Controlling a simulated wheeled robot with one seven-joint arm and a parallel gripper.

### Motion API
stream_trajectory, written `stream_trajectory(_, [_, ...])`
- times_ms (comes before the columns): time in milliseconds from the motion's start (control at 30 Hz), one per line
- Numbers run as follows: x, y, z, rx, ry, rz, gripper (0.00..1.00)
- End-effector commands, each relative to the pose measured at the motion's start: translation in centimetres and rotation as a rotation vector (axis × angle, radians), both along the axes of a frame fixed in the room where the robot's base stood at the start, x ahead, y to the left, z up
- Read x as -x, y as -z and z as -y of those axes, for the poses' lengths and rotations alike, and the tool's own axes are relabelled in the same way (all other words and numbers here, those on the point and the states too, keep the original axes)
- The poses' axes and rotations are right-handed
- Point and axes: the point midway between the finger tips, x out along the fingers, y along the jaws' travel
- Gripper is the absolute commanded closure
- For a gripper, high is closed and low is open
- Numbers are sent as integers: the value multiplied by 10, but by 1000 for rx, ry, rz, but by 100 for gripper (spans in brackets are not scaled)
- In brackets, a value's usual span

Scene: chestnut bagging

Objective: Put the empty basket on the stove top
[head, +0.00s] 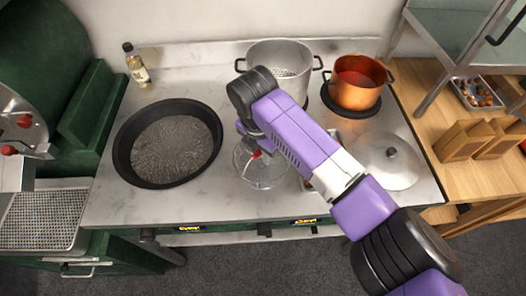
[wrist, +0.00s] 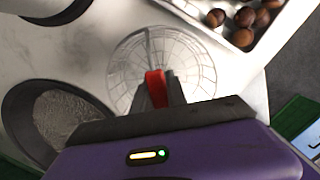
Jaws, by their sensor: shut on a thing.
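The empty basket (head: 262,172) is a round, shallow wire mesh with a red handle. It is at the middle of the white marbled stove top (head: 200,85), near the front. In the wrist view the basket (wrist: 190,65) shows bare wires with nothing inside. My gripper (head: 257,150) is above it, shut on its red handle (wrist: 155,85). I cannot tell whether the basket touches the surface or hangs just over it. My arm hides part of the stove top to its right.
A wide black pan (head: 122,150) stands left of the basket, a steel pot (head: 262,88) behind it. A copper pot (head: 352,95) and a lid (head: 388,165) are on the right. In the wrist view, a tray (wrist: 215,32) of chestnuts lies close by. An oil bottle (head: 136,68) stands back left.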

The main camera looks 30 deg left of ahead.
Motion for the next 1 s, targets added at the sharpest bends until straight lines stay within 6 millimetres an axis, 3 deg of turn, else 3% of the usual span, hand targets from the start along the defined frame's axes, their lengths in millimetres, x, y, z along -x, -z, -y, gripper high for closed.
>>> stream_trajectory(133, [0, 4, 0, 0, 0, 0, 100])
stream_trajectory(167, [0, 3, 0, 0, 0, 0, 76])
stream_trajectory(233, [0, 3, 0, 0, 0, 0, 63])
stream_trajectory(267, [0, 3, 0, 0, 0, 0, 61])
stream_trajectory(667, [0, -3, 0, -1, 0, 0, 61])
stream_trajectory(767, [1, -15, -1, -3, -1, 2, 61])
stream_trajectory(1000, [7, -63, -2, -3, -1, 3, 61])
